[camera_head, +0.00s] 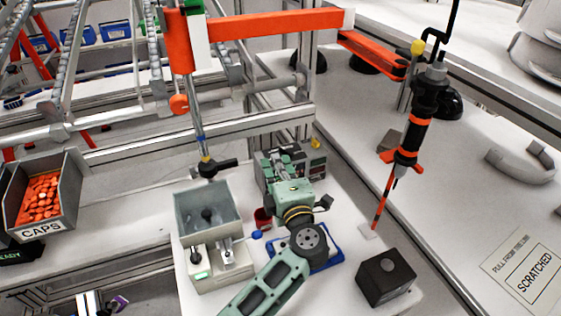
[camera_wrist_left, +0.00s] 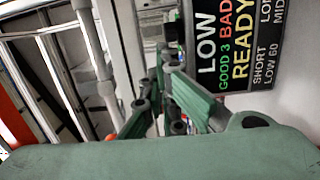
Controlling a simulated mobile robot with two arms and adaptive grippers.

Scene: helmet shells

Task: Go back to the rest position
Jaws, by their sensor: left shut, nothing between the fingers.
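My left gripper (camera_head: 276,166) is at the end of the green arm that rises from the bottom middle of the head view. It is in front of a grey instrument box (camera_head: 307,172), and I cannot tell if it touches it. In the left wrist view its green and grey fingers (camera_wrist_left: 162,72) come together, shut and empty. Beyond them is a dark display (camera_wrist_left: 232,50) reading LOW, GOOD 3, BAD and READY. My right gripper is not in view.
A grey hopper machine (camera_head: 207,215) stands left of the arm. A blue tray (camera_head: 333,253) lies partly under the wrist, with a black box (camera_head: 386,277) to the right. A screwdriver (camera_head: 410,140) hangs at right. An orange beam (camera_head: 260,24) crosses above. The CAPS bin (camera_head: 68,205) is at left.

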